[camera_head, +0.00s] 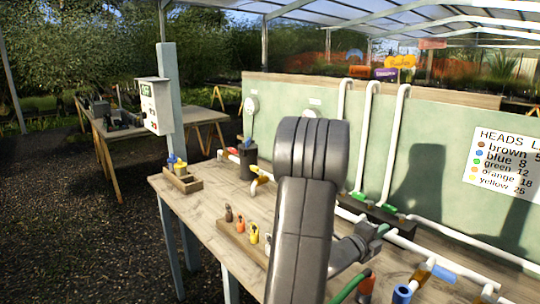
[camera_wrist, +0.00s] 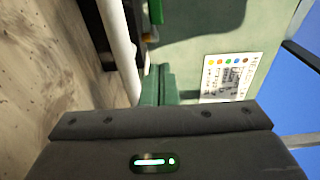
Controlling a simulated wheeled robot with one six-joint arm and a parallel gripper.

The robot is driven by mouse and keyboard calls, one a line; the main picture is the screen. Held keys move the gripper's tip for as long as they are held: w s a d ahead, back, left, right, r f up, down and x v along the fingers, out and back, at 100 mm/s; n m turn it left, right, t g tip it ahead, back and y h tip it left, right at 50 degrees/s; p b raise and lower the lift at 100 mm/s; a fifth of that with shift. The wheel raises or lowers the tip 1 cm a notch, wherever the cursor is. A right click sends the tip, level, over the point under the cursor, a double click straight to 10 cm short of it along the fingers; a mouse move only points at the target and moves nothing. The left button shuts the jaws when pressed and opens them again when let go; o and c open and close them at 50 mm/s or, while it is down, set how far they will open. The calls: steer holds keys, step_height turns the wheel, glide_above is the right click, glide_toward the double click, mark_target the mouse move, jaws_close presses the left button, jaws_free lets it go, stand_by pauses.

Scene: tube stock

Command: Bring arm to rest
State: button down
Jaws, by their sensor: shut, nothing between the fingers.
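My arm (camera_head: 305,200) stands in the middle of the head view, raised and bent over the workbench. My gripper (camera_head: 382,230) shows beyond the forearm, above the bench and near the white pipe. In the wrist view, its green fingertips (camera_wrist: 159,84) are together and empty. The arm hides part of the bench and the green back panel.
The wooden workbench (camera_head: 205,205) carries a block with coloured heads (camera_head: 240,224), a small wooden box (camera_head: 182,182), a dark canister (camera_head: 248,160) and white pipes (camera_head: 455,265). A sign (camera_head: 503,165) hangs on the green panel (camera_head: 440,150). Gravel ground (camera_head: 85,230) is open at left.

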steer(key=b+v, duration=0.1)
steer(key=v, duration=0.6)
steer(key=shift+a, duration=0.15)
